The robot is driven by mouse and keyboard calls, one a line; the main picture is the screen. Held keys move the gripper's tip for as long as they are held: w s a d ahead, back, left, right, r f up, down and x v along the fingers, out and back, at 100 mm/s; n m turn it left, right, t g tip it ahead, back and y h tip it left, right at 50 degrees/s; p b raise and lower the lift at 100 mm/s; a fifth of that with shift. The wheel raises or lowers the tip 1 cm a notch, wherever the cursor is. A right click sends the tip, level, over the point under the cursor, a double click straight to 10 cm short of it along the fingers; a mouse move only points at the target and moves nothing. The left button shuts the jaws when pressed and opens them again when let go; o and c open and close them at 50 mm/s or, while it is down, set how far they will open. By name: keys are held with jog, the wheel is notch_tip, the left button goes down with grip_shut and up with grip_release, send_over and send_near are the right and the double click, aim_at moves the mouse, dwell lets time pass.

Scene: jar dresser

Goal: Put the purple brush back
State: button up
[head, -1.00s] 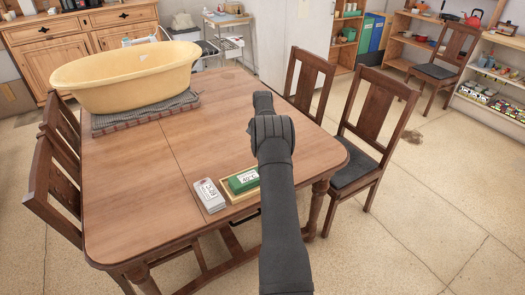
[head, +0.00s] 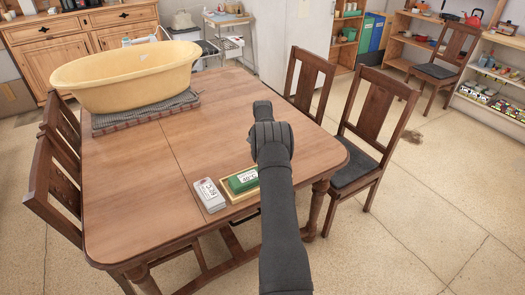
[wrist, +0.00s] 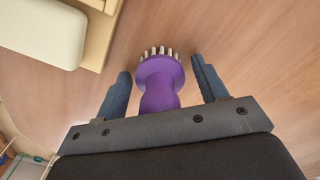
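The purple brush (wrist: 160,84) shows in the wrist view, its round head with pale bristles pointing away from my gripper. My gripper (wrist: 162,82) is open, with one dark finger on each side of the brush and a visible gap on both sides. The lower end of the brush is hidden behind the gripper body. The wooden table surface lies beyond it. In the head view, my arm hides both the brush and the gripper.
In the head view, a grey-white labelled box (head: 209,195) and a green box in a wooden tray (head: 233,198) sit near the table's front edge. A yellow tub (head: 125,80) stands on the table (head: 135,180) at back left. Chairs (head: 370,120) stand at right.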

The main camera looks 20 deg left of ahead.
jog(key=shift+r, duration=0.1)
notch_tip(320, 180, up, 12)
jog(key=shift+r, duration=0.1)
dwell(0.4)
notch_tip(320, 180, down, 13)
jog(key=shift+r, duration=2.25)
jog(key=shift+f, duration=0.1)
